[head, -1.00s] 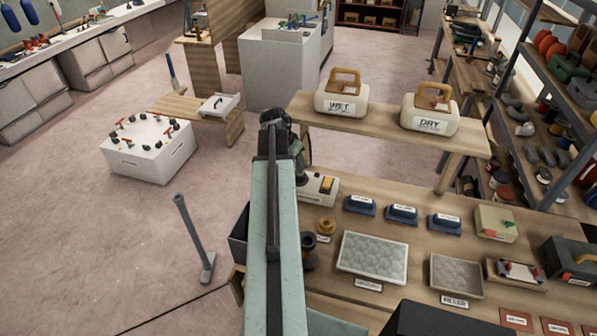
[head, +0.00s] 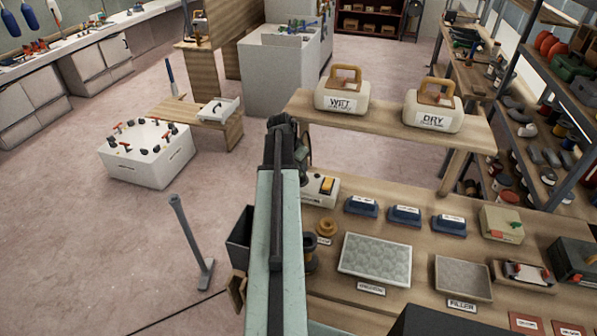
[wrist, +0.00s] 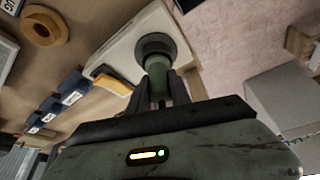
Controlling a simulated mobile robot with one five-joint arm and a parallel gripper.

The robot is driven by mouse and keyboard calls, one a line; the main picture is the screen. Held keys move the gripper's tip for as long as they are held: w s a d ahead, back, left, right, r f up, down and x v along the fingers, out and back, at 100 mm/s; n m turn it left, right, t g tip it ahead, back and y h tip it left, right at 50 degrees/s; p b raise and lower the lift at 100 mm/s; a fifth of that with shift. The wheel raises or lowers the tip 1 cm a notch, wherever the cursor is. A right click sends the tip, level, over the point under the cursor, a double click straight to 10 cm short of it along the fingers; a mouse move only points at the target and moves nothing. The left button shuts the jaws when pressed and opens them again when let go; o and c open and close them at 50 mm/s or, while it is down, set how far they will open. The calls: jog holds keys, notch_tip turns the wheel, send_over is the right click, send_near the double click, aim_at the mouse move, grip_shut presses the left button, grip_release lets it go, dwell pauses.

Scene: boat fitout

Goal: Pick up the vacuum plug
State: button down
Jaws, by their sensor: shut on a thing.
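The vacuum plug (wrist: 155,64) shows in the wrist view as a dull green stem with a wide, dark round end. My gripper (wrist: 160,98) is shut on the stem, with a dark finger on either side of it. The dark end overlaps the white box with the yellow switch (wrist: 125,45) in this view; I cannot tell whether they touch. In the head view my arm reaches forward beside this white box (head: 320,190), and the arm hides most of the gripper and plug.
The bench holds a brown ring (head: 326,228), several blue blocks (head: 405,215), a bubbled tray (head: 374,259) and a filler tray (head: 463,278). A raised shelf (head: 390,122) bears WET (head: 342,97) and DRY (head: 433,112) containers. Open floor (head: 120,240) lies left.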

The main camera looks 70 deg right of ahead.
jog(key=shift+r, duration=0.1)
jog(key=shift+r+p, duration=0.35)
jog(key=shift+p, duration=0.05)
notch_tip(320, 180, up, 4)
jog(key=p, duration=0.3)
jog(key=shift+f, duration=0.25)
jog(key=w+a+r+p, duration=0.1)
jog(key=w+a, duration=0.1)
jog(key=a, duration=0.5)
jog(key=w+a+r+p, duration=0.1)
jog(key=w+a+p, duration=0.1)
jog(key=a, duration=0.6)
jog(key=shift+w+r, duration=0.35)
jog(key=shift+w, duration=0.3)
